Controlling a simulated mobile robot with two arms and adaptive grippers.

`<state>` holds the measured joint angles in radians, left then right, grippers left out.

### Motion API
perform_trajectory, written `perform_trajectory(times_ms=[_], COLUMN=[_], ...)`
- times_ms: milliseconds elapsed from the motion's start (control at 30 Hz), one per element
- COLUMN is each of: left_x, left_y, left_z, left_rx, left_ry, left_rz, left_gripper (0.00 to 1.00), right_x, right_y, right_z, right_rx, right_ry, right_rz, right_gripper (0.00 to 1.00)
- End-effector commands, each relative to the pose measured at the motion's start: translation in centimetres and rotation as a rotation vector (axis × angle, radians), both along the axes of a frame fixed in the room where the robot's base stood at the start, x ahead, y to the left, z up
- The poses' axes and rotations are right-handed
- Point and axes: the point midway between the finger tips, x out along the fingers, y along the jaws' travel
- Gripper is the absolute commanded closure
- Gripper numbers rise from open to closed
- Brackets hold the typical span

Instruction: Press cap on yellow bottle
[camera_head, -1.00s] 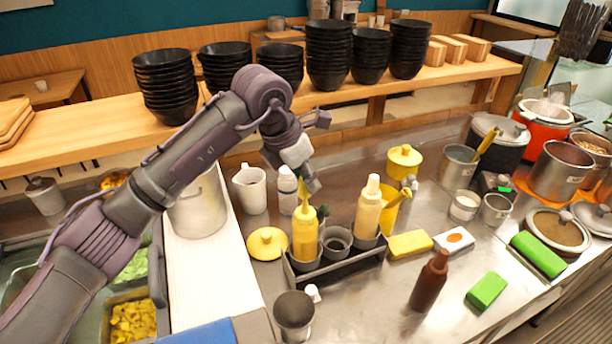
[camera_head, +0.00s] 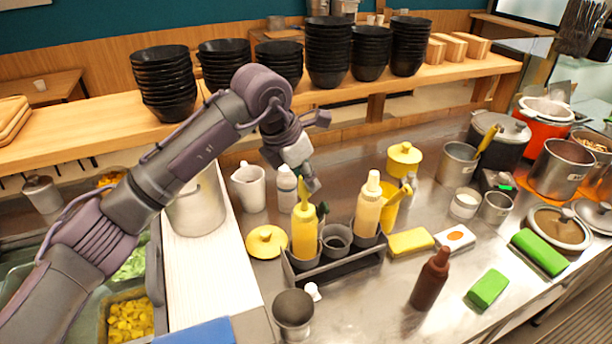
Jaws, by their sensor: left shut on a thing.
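The yellow bottle (camera_head: 304,234) stands upright in the left part of a dark rack (camera_head: 338,270). Its yellow pointed cap (camera_head: 304,208) is at the top, partly hidden by my left gripper. My left gripper (camera_head: 311,187) comes from above and is shut at the tip of the cap. Its fingers are small, and whether the cap sits fully down on the bottle cannot be told. My right gripper is not in view.
A paler, cream-yellow bottle (camera_head: 368,208) and a grey cup (camera_head: 336,240) share the rack. A white bottle (camera_head: 287,188) and a white pitcher (camera_head: 248,188) stand close behind. A yellow lid (camera_head: 266,242) lies left.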

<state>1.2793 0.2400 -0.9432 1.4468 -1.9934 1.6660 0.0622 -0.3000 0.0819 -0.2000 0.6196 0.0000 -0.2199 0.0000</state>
Motion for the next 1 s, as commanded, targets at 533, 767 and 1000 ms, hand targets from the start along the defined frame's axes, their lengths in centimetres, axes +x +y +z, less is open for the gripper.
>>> perform_trajectory(times_ms=[533,767,1000], left_x=[0.0,0.0,0.0], left_y=[0.1,0.1,0.0], left_z=[-2.1,-2.1,-2.3], left_rx=[0.001,0.001,0.001], left_ry=[0.001,0.001,0.001], left_rz=[0.000,0.000,0.000], left_gripper=[0.86,0.86,0.86], right_x=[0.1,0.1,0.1], right_y=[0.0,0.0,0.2], right_z=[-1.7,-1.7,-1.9], right_rx=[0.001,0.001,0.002], right_ry=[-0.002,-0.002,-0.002], right_rz=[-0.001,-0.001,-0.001], right_gripper=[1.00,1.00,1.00])
